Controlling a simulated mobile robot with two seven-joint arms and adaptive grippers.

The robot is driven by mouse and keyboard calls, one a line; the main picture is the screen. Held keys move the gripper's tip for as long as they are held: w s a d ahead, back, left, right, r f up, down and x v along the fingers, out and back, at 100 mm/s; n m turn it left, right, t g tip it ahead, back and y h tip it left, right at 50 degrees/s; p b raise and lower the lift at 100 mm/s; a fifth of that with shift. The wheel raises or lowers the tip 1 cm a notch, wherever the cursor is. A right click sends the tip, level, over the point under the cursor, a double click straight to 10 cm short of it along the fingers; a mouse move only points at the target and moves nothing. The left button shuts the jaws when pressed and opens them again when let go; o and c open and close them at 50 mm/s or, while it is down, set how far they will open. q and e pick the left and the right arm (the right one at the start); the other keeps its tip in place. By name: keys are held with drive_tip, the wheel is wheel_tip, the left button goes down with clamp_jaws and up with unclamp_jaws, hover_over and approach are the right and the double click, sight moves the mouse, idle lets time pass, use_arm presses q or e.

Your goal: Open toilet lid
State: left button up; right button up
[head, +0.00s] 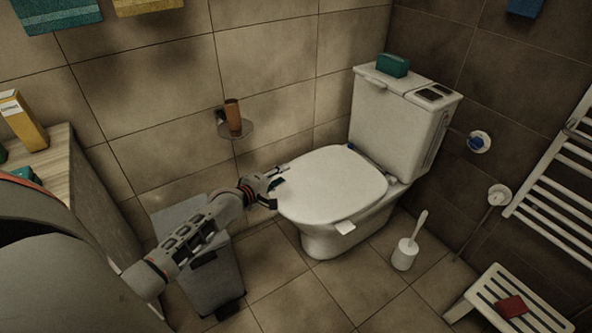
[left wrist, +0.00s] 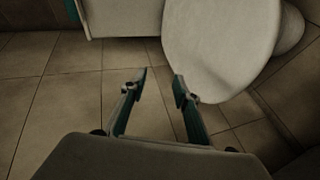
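The white toilet (head: 325,238) stands against the tiled wall with its lid (head: 335,185) down over the bowl. A small pale tab (head: 345,228) sticks out at the lid's near edge. My left gripper (head: 279,184) is at the lid's left edge. In the left wrist view, the gripper (left wrist: 160,84) has its two fingers apart with only floor between them. The right finger overlaps the edge of the lid (left wrist: 218,45) in that view; I cannot tell whether they touch. My right gripper is not in view.
A grey bin (head: 212,275) stands under my left arm. A toilet brush (head: 405,253) and a slatted white stool (head: 515,300) are on the right. The cistern (head: 395,120) behind the lid carries a green box (head: 392,65). The floor before the toilet is clear.

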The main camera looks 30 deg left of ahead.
use_arm(q)
drive_tip(key=b+x, duration=0.3)
drive_tip(key=x, duration=0.5)
drive_tip(key=shift+a, duration=0.35)
use_arm(e)
drive_tip(key=shift+w+a+r+y, duration=0.2)
drive_tip(key=shift+w+a+r, duration=0.05)
drive_tip(key=shift+a, duration=0.35)
drive_tip(key=shift+w+a+r+y, duration=0.2)
drive_tip(key=shift+w+a, duration=0.05)
drive_tip(key=shift+a, duration=0.35)
use_arm(q)
drive_tip(key=shift+r, duration=0.2)
clamp_jaws()
unclamp_jaws()
use_arm(e)
drive_tip(key=shift+s+d+f, duration=0.1)
drive_tip(key=shift+s+f, duration=0.05)
drive_tip(key=shift+f, duration=0.05)
use_arm(q)
drive_tip(key=v, duration=1.2)
